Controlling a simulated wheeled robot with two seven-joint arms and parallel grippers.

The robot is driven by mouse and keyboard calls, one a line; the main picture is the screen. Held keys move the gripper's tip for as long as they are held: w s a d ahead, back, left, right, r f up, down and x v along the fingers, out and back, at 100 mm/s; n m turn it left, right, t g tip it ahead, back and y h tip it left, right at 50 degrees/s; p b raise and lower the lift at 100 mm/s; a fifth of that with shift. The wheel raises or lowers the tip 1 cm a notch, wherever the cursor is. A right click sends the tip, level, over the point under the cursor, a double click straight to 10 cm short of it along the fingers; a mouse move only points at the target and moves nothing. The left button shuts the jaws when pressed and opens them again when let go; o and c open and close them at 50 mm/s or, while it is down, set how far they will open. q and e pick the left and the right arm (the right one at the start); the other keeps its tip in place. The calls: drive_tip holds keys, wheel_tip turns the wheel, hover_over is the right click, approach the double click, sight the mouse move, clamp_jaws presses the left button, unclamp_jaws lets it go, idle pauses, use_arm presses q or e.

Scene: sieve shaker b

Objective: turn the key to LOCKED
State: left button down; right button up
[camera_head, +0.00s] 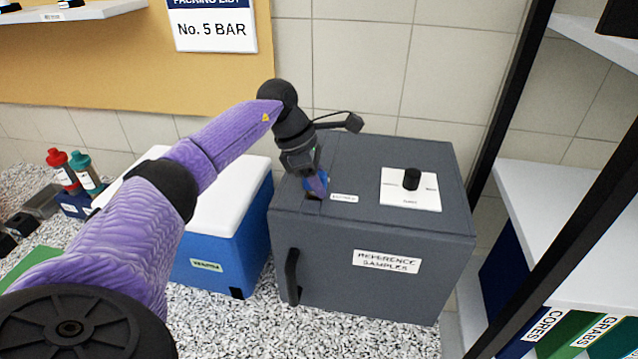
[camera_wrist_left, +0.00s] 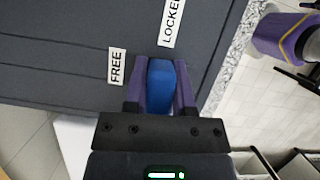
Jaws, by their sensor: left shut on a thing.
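The key is a blue grip on top of the dark grey cabinet (camera_head: 366,227), near its left side. In the left wrist view the key (camera_wrist_left: 160,85) sits between the two purple fingers. My left gripper (camera_head: 318,187) is shut on it from above, hiding most of it in the head view. In the wrist view a FREE label (camera_wrist_left: 116,67) lies left of the key. A LOCKED label (camera_wrist_left: 172,22) lies just beyond its far end. The key's long side runs roughly towards the LOCKED label. Its shaft and lock are hidden. My right gripper is not in view.
A white panel with a black knob (camera_head: 411,180) stands on the cabinet top, right of my gripper. A blue box with a white lid (camera_head: 222,205) stands left of the cabinet. A dark shelf post and white shelves (camera_head: 570,215) are at the right.

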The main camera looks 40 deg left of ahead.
use_arm(q)
drive_tip(key=shift+a+m, duration=0.15)
drive_tip(key=shift+m, duration=0.35)
drive_tip(key=c, duration=0.7)
unclamp_jaws()
drive_tip(key=shift+c, duration=0.2)
drive_tip(key=o, duration=0.4)
drive_tip(key=shift+w+a, duration=0.1)
drive_tip(key=shift+a, duration=0.05)
